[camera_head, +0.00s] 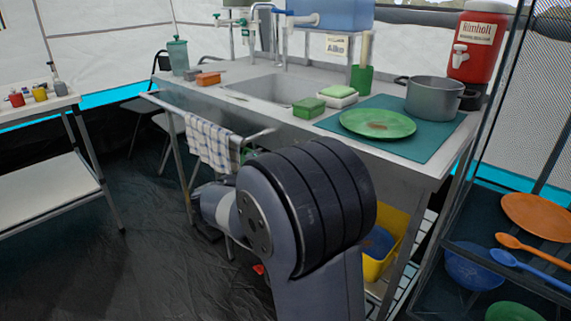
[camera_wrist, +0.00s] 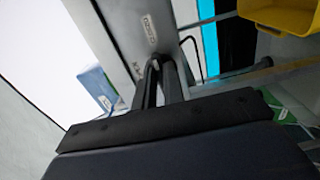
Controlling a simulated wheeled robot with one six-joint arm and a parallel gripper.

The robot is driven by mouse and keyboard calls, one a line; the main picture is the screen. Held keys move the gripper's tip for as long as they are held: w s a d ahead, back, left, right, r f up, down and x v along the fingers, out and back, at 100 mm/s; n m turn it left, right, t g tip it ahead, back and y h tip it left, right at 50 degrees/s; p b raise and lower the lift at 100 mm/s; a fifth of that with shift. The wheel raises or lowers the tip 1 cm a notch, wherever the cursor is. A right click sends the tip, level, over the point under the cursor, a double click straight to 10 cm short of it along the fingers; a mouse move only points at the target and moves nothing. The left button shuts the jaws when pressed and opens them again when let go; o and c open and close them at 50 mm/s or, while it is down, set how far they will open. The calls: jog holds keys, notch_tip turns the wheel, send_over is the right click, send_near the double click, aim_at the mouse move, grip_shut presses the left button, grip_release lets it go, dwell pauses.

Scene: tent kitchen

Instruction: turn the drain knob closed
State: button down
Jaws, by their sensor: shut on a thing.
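In the wrist view, the two dark fingers of my gripper (camera_wrist: 157,66) reach up to a grey metal panel (camera_wrist: 118,30) and their tips are close together. The gripper is shut on the drain knob, which is mostly hidden between and behind the fingers. A small printed label, apparently reading CLOSED (camera_wrist: 150,32), is on the panel just beyond the fingertips. In the head view, my own arm hides the gripper and the knob under the front of the sink bench (camera_head: 290,124). How far the knob is turned cannot be told.
A checked towel (camera_head: 209,147) hangs on the bench's front rail left of my arm. A yellow tub (camera_head: 392,240) stands below the bench and also shows in the wrist view (camera_wrist: 285,14). A rack (camera_head: 480,215) with dishes stands at the right. The floor at left is partly clear.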

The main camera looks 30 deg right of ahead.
jog(key=c, duration=1.5)
grip_release()
jog(key=p+v, duration=0.2)
jog(key=v, duration=0.8)
jog(key=shift+a+p, duration=0.35)
jog(key=shift+a, duration=0.05)
jog(key=shift+s+d, duration=0.1)
jog(key=b+x, duration=0.2)
jog(key=x, duration=0.8)
jog(key=shift+d, duration=0.3)
